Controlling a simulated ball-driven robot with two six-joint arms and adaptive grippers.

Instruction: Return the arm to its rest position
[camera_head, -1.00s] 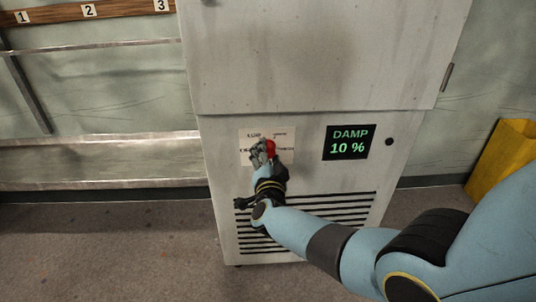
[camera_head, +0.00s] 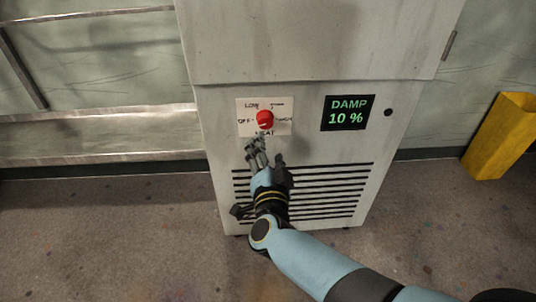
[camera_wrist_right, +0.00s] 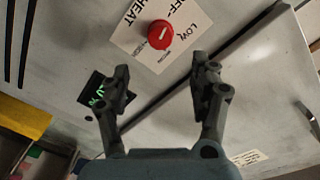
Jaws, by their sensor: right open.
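My right gripper (camera_head: 266,158) is open and empty in front of the cabinet's lower panel, below the red knob (camera_head: 264,119). The knob sits on a white label plate (camera_head: 284,104) marked with OFF, LOW and HEAT. In the right wrist view the open fingers (camera_wrist_right: 160,85) are apart, and the red knob (camera_wrist_right: 161,34) shows beyond them, clear of both. The knob has a pale pointer line. My left gripper is not in view.
The grey cabinet (camera_head: 215,150) has a dark display (camera_head: 347,113) reading DAMP 10 % and a slotted vent (camera_head: 335,190). A yellow bin (camera_head: 500,135) stands at the right. A metal shelf (camera_head: 90,120) runs along the left wall. The floor (camera_head: 120,240) at the left is clear.

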